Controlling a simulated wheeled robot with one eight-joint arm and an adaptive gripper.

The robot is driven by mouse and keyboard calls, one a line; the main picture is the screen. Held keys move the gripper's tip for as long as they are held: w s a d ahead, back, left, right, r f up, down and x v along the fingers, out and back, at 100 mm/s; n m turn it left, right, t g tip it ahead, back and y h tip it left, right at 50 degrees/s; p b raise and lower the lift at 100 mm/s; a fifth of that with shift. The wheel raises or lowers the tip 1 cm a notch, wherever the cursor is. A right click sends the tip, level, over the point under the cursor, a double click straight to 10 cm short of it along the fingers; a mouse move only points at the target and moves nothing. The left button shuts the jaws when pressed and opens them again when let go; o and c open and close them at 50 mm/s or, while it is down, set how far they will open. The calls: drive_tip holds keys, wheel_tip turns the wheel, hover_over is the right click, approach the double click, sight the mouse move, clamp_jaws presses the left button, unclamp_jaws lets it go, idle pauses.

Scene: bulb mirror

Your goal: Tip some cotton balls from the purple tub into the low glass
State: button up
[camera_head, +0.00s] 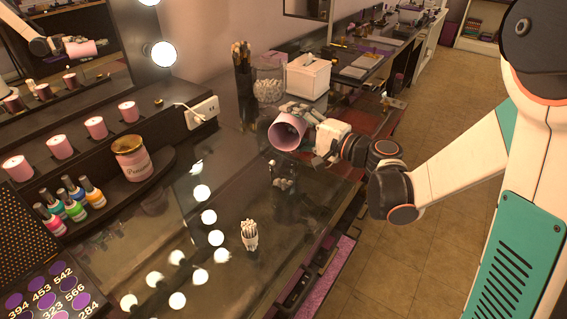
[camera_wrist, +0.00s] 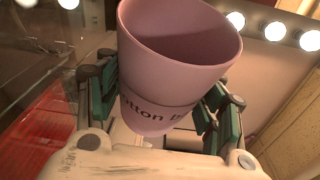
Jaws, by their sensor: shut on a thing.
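The purple tub (camera_head: 287,133) is held above the dark glossy counter, lying over on its side with its mouth toward the left. It also fills the middle of the wrist view (camera_wrist: 165,85), where part of its lettering shows. My gripper (camera_head: 308,131) is shut around the tub, with green-padded fingers on both sides. I see no cotton balls in the visible part of its inside; the bottom is hidden. A wide clear glass (camera_head: 268,78) with white pieces low inside stands at the back. A small holder with white sticks (camera_head: 249,236) stands in front. I cannot tell which is the low glass.
A white tissue box (camera_head: 308,76) and a dark brush holder (camera_head: 244,75) stand at the back. Pink candles (camera_head: 96,128), a pink jar (camera_head: 132,158) and nail polish bottles (camera_head: 75,198) are at the left. The counter between them is mostly clear.

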drive_tip(key=shift+s+r+n, duration=0.15)
drive_tip(key=shift+r+n, duration=0.15)
drive_tip(key=shift+n, duration=0.1)
idle(1.0)
drive_tip(key=shift+s+a+f+n+t+y+b, duration=0.2)
drive_tip(key=shift+s+f+n+t+y+b, duration=0.15)
drive_tip(key=shift+n+b, duration=0.65)
idle(1.5)
drive_tip(key=shift+s+a+r+n+y+b, duration=0.15)
drive_tip(key=shift+s+r+n+y+b, duration=0.3)
drive_tip(key=shift+r+n+b, duration=0.35)
idle(2.2)
drive_tip(key=shift+w+d+f+m+h+p, duration=0.2)
drive_tip(key=shift+w+f+m+h+p, duration=0.3)
drive_tip(key=shift+m+p, duration=0.5)
drive_tip(key=shift+w+r+m+p, duration=0.25)
drive_tip(key=shift+m+p, duration=0.25)
drive_tip(key=shift+p, duration=0.1)
drive_tip(key=shift+f, duration=0.2)
drive_tip(key=shift+d+m, duration=0.1)
drive_tip(key=shift+m, duration=0.2)
